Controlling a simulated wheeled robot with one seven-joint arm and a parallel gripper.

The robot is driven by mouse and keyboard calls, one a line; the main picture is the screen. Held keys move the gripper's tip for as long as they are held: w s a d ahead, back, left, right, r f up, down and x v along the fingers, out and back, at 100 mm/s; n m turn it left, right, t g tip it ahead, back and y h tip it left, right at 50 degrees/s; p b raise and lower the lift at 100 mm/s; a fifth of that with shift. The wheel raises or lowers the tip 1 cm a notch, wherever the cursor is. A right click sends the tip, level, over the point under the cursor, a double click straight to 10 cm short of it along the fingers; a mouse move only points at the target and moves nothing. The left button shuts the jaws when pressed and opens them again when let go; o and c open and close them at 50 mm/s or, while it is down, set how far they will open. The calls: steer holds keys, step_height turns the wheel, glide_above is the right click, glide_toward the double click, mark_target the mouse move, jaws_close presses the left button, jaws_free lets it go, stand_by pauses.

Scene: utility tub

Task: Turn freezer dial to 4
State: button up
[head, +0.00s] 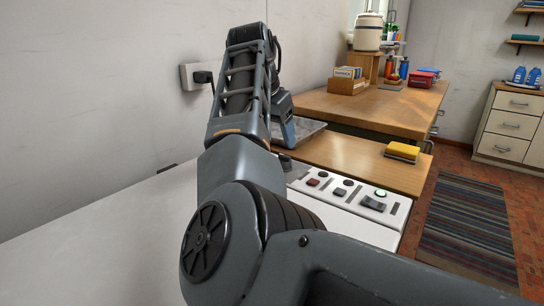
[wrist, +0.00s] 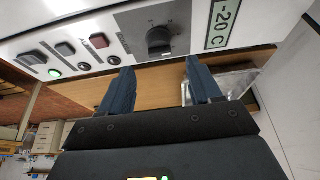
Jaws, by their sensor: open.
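The freezer dial (wrist: 158,40) is a dark round knob on the white control panel (wrist: 90,40), with small marks around it. Its number setting is too small to read. In the wrist view, my gripper (wrist: 160,65) is open and empty, its two blue-grey fingers pointing at the panel. The dial lies between the finger lines, just beyond the tips, apparently untouched. In the head view, the panel (head: 345,209) runs along the freezer's (head: 90,235) front edge. My arm hides part of it there, and my gripper (head: 287,135) is partly hidden behind the arm.
A "-20 C" label (wrist: 223,22) sits beside the dial. Switches and a lit green button (wrist: 55,73) are on the panel's other side. A wooden counter (head: 345,160) beyond the freezer holds a metal tray (head: 308,130) and a yellow sponge (head: 403,149). A wall (head: 80,90) stands at left.

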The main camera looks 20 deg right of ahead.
mark_target(284, 157)
steer(key=x, duration=0.7)
steer(key=shift+f+b, duration=0.25)
steer(key=shift+b, duration=0.15)
steer(key=shift+c, duration=0.2)
steer(key=c, duration=1)
